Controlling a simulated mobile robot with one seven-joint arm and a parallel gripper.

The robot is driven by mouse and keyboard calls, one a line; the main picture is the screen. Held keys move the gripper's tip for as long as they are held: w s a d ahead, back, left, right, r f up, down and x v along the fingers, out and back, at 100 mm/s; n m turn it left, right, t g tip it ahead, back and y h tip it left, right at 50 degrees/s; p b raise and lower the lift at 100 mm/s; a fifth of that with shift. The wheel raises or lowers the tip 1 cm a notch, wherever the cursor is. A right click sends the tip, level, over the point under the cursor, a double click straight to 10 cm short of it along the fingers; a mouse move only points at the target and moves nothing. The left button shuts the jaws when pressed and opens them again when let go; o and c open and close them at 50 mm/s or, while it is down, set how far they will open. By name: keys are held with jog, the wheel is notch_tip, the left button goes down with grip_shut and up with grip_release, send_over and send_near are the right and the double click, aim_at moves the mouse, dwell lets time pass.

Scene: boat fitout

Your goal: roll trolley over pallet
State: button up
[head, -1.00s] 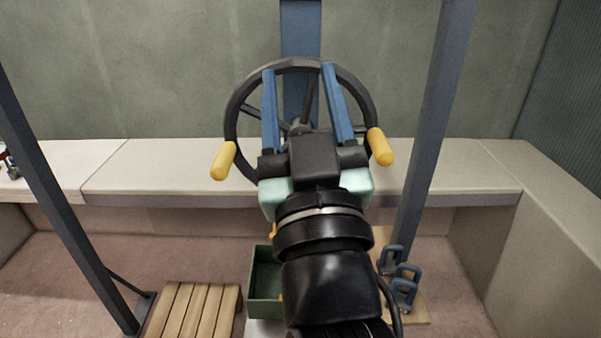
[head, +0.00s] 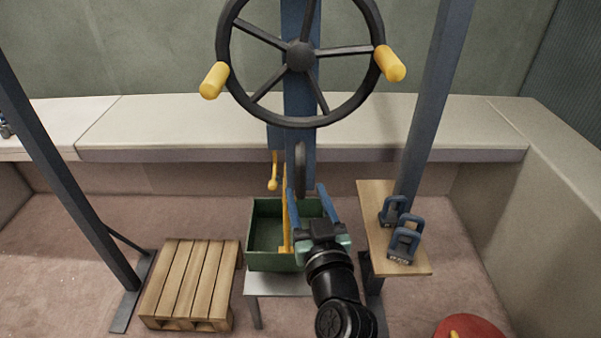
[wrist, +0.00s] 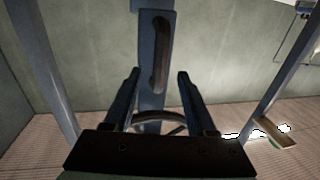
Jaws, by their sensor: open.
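The wooden pallet (head: 190,282) lies on the floor at lower left in the head view. No part is clearly identifiable as the trolley; its rail is out of view. A blue upright (head: 300,100) carries a large black handwheel (head: 300,56) with two yellow grips. Below hangs a yellow bar (head: 286,215), reaching down at the green crate (head: 262,262), right of the pallet. My gripper (head: 307,193) is open and empty, its blue fingers near the crate in the picture. In the wrist view the open fingers (wrist: 156,76) point towards a blue upright with a dark curved handle (wrist: 160,52).
The crate stands on a grey stand (head: 265,285). A wooden shelf (head: 378,235) at right holds blue shackle-like pieces (head: 404,240). Dark posts stand left (head: 60,170) and right (head: 432,110). A pale bench (head: 180,125) runs along the back. A red round object (head: 468,328) is at lower right.

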aim_at(302, 181)
jog(key=shift+w+a, duration=0.2)
jog(key=shift+w, duration=0.75)
jog(key=shift+w+a, duration=0.2)
jog(key=shift+w, duration=0.75)
jog(key=shift+w+a, duration=0.2)
jog(key=shift+w, duration=0.75)
grip_shut()
